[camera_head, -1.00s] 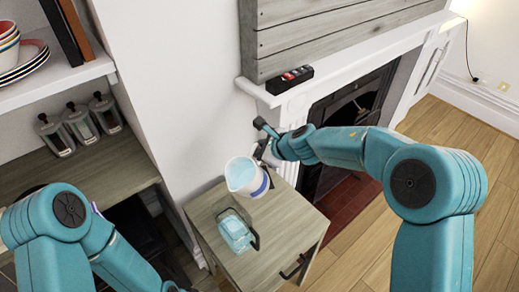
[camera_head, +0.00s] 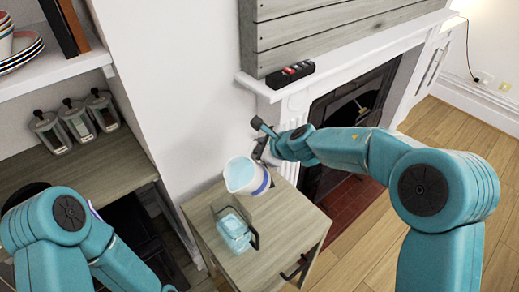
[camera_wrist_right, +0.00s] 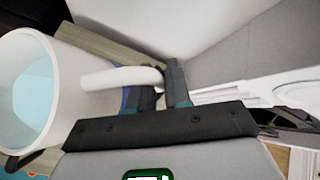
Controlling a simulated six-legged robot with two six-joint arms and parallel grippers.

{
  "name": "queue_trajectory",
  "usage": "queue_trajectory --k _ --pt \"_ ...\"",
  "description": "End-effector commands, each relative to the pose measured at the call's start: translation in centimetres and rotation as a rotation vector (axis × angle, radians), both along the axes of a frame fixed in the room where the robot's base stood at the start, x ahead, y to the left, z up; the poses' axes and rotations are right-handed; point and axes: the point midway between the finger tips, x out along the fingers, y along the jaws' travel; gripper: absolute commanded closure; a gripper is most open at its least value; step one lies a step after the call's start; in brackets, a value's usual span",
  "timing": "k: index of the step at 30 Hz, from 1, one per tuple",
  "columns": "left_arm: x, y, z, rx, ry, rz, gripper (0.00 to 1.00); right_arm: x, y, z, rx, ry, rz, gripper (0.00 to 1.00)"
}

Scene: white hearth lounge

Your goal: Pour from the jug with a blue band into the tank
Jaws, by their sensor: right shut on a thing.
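The white jug with a blue band (camera_head: 247,178) holds light blue liquid and is beside and above the tank in the head view. Its mouth faces up and it looks tipped a little to the left. In the right wrist view the jug (camera_wrist_right: 68,92) fills the left side. My right gripper (camera_head: 265,153) is shut on the jug's handle (camera_wrist_right: 120,78). The clear tank (camera_head: 235,231) with a dark handle stands on the small wooden cabinet (camera_head: 275,245) and has light blue liquid in it. My left arm comes in at lower left; its gripper is out of the picture.
A fireplace with a white mantel (camera_head: 345,60) stands behind the cabinet at right, with a dark box (camera_head: 290,75) on the mantel. Several jars (camera_head: 76,121) stand on a shelf at left. Wooden floor (camera_head: 455,140) is open at right.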

Motion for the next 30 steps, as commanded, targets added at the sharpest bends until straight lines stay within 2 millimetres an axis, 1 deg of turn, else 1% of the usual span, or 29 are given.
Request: queue_trajectory --k 1,9,21,25,30 --pt "0.0 0.0 -0.2 0.000 0.000 0.000 0.57 0.1 0.0 0.3 -0.002 -0.013 -0.002 1.00" --pt "0.0 0.0 -0.8 0.000 0.000 0.000 0.57 0.0 0.0 1.2 -0.028 -0.057 -0.003 1.00" --pt "0.0 0.0 -1.3 0.000 0.000 0.000 0.57 -0.2 0.1 2.2 -0.063 -0.111 -0.003 1.00" --pt "0.0 0.0 -1.9 0.000 0.000 0.000 0.57 -0.3 0.2 2.5 -0.077 -0.137 0.000 1.00" --pt "0.0 0.0 -1.8 0.000 0.000 0.000 0.57 -0.3 0.2 2.7 -0.080 -0.140 0.000 1.00"
